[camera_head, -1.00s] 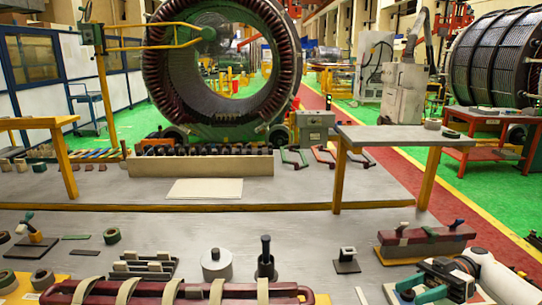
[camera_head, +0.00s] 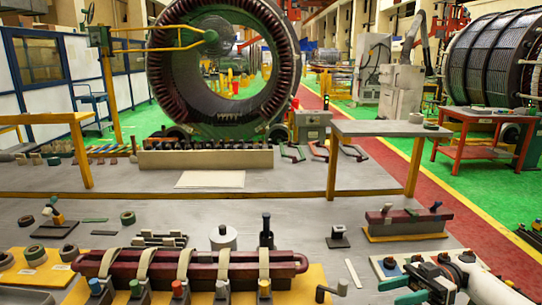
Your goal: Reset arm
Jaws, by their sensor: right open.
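My right gripper (camera_head: 408,286) comes in from the lower right on a white arm. It is open, low over the bench's right front, with no object visible between its dark and green fingers. A pale plate with round marks (camera_head: 388,267) lies beside and partly under it. A dark red coil (camera_head: 205,258) with pale straps lies to its left on a yellow base (camera_head: 318,275). A dark red block with small clamps (camera_head: 405,218) stands behind the gripper. My left gripper is not in view.
The grey bench (camera_head: 300,212) holds a grey cylinder (camera_head: 222,237), a dark post (camera_head: 266,233) and a small dark stand (camera_head: 338,238). A raised grey shelf (camera_head: 385,129) on yellow legs stands farther back. The large stator ring (camera_head: 168,75) is behind.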

